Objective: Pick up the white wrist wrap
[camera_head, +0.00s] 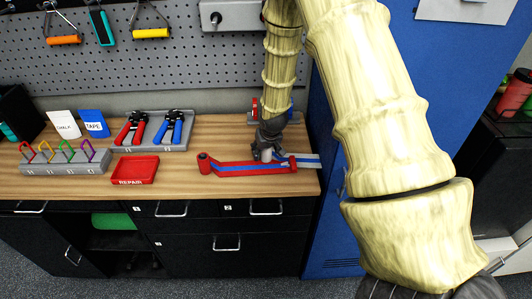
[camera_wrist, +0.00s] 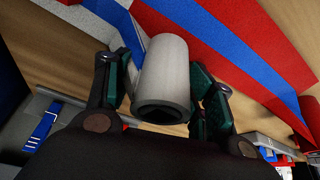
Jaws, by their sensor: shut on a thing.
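The white wrist wrap (camera_wrist: 165,72) is a rolled cylinder, seen large between the fingers of my gripper (camera_wrist: 162,90) in the wrist view. The teal-padded fingers press on its two sides, and its dark hollow end faces the camera. In the head view, my gripper (camera_head: 268,141) points down near the right end of the workbench, and a small pale part of the white wrist wrap (camera_head: 267,155) shows below it. Whether it touches the surface beneath cannot be told.
A red and blue strap (camera_head: 235,168) lies on the wooden workbench (camera_head: 185,180) under my gripper, with a blue and white strip (camera_head: 307,161) at its right. A red REPAIR tray (camera_head: 136,169) and a grey pliers holder (camera_head: 152,143) stand left. A blue cabinet (camera_head: 335,220) borders the right.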

